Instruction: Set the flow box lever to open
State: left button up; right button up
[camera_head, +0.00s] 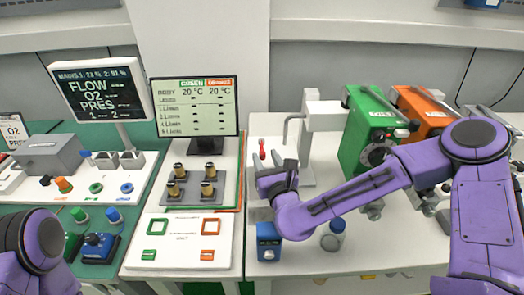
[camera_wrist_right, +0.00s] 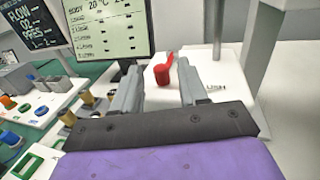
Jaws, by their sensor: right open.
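In the right wrist view the red lever (camera_wrist_right: 163,73) shows between and beyond the two fingers of the right gripper (camera_wrist_right: 157,82). The fingers are apart and hold nothing. I cannot tell whether they touch the lever. Lettering ending in "USH" lies to its right, partly hidden by a finger. I cannot tell for sure that this lever belongs to the flow box. Only part of my left arm shows at the lower left; its gripper is out of view.
A metal post (camera_head: 307,150) stands close right of the lever. Green (camera_head: 367,128) and orange (camera_head: 418,108) vaporizer units stand further right. A monitor (camera_head: 197,107) and several brass knobs are on the left. A blue box (camera_head: 268,243) and a jar (camera_head: 333,236) stand in front.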

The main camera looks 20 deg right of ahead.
aim_at(263, 154)
jog(key=w+p, duration=0.1)
jog(key=w, duration=0.2)
jog(key=shift+w, duration=0.4)
